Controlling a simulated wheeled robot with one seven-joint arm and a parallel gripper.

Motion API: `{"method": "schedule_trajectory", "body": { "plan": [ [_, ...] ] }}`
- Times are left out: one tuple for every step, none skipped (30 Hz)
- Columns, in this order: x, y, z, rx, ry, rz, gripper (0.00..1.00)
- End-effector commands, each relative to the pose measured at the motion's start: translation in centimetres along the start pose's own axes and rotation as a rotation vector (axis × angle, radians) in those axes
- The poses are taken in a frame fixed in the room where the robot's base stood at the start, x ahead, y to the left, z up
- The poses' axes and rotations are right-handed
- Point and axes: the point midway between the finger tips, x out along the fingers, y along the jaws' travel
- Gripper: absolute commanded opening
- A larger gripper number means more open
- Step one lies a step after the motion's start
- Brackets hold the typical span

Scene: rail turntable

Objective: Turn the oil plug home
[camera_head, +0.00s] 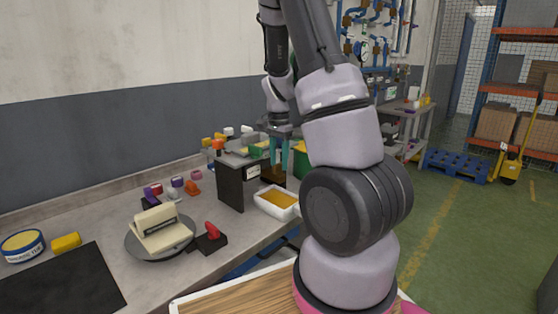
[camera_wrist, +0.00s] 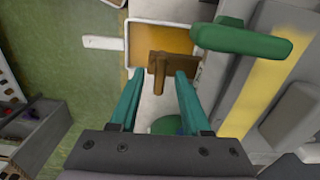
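A brown piece with a raised tab (camera_wrist: 158,75), which looks like the oil plug, shows in the wrist view at the near edge of the amber-filled tray. In the head view, a brown part (camera_head: 272,177) shows at the side of a dark grey housing (camera_head: 236,184). My gripper (camera_wrist: 159,73) has its two teal fingers spread, one on each side of the tab, with gaps visible. In the head view my gripper (camera_head: 279,168) points down beside the housing. Whether the plug is seated cannot be told.
A white tray of amber liquid (camera_head: 263,206) stands beside the housing. A green handle (camera_wrist: 240,40) lies close to my right finger in the wrist view. A round turntable (camera_head: 160,246) bears a cream block. A red-handled piece (camera_head: 211,232) sits near the bench edge.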

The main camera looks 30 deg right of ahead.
Motion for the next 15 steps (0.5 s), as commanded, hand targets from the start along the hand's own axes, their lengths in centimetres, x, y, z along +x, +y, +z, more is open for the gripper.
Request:
{"method": "schedule_trajectory", "body": {
  "plan": [
    [-0.1,0.0,0.0,0.000,0.000,-0.001,0.47],
    [-0.3,0.0,0.0,-0.001,0.001,-0.001,0.47],
    [-0.7,-0.1,0.0,-0.001,0.001,-0.003,0.47],
    [-1.0,-0.1,0.0,-0.001,0.001,-0.004,0.47],
    [-1.4,-0.1,0.0,-0.001,0.001,-0.004,0.47],
    [-2.0,-0.1,0.0,-0.002,0.002,-0.004,0.47],
    [-2.6,-0.1,0.0,-0.001,0.001,-0.005,0.47],
    [-3.2,-0.1,0.0,-0.002,0.002,-0.005,0.47],
    [-4.1,-0.1,0.0,-0.001,0.001,-0.006,0.47],
    [-4.8,-0.1,0.0,-0.002,0.002,-0.007,0.47],
    [-5.4,-0.1,0.0,-0.001,0.001,-0.006,0.47],
    [-6.2,-0.1,0.0,-0.001,0.001,-0.005,0.47],
    [-6.8,-0.1,0.0,-0.001,0.002,-0.006,0.47],
    [-7.4,-0.1,0.0,-0.001,0.002,-0.005,0.47],
    [-8.1,-0.1,0.0,-0.001,0.001,-0.005,0.47]
  ]
}}
